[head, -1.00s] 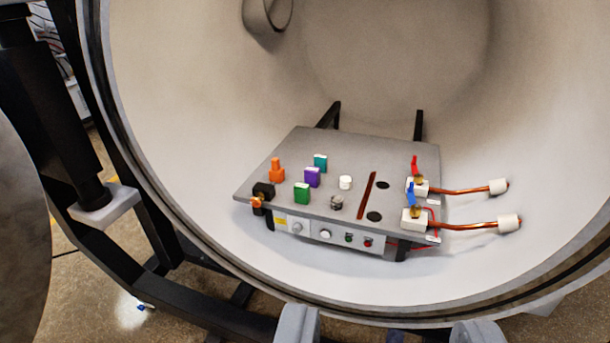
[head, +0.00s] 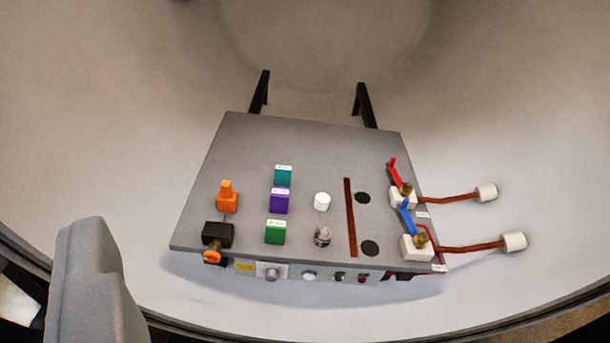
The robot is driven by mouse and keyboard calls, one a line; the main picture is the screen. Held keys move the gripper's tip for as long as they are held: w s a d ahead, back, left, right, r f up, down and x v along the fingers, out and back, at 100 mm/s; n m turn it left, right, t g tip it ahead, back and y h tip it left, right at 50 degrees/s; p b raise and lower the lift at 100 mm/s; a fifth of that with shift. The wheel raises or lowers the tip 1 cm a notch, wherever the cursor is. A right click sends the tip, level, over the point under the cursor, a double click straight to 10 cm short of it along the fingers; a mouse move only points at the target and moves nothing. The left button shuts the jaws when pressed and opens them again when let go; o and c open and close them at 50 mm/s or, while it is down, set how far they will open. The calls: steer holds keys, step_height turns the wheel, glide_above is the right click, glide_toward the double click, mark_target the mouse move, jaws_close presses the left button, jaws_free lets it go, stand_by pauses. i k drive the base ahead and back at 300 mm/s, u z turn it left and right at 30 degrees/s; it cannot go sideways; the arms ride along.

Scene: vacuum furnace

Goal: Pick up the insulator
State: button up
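A small white cylinder (head: 322,201), which looks like the insulator, stands upright on the grey plate (head: 310,145) inside the chamber. It is right of the purple block and behind a small metallic-looking cylinder (head: 322,237). My gripper (head: 90,280) shows only one grey finger, at the lower left. The other finger is outside the picture. The gripper is open and nothing is seen in it. It appears in front of the plate, apart from the white cylinder.
Teal (head: 283,175), purple (head: 279,201) and green (head: 275,232) blocks stand left of the cylinder, with an orange piece (head: 227,197) farther left. A brown strip (head: 350,217) and two dark round spots lie right. Copper rods (head: 470,246) with white ends reach the chamber wall (head: 80,130).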

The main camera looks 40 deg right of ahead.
mark_target(322, 200)
steer(key=z, duration=0.4)
steer(key=i, duration=0.95)
steer(key=z, duration=0.6)
steer(key=k, duration=0.75)
steer(key=z, duration=0.2)
steer(key=i, duration=0.75)
steer(key=u, duration=0.1)
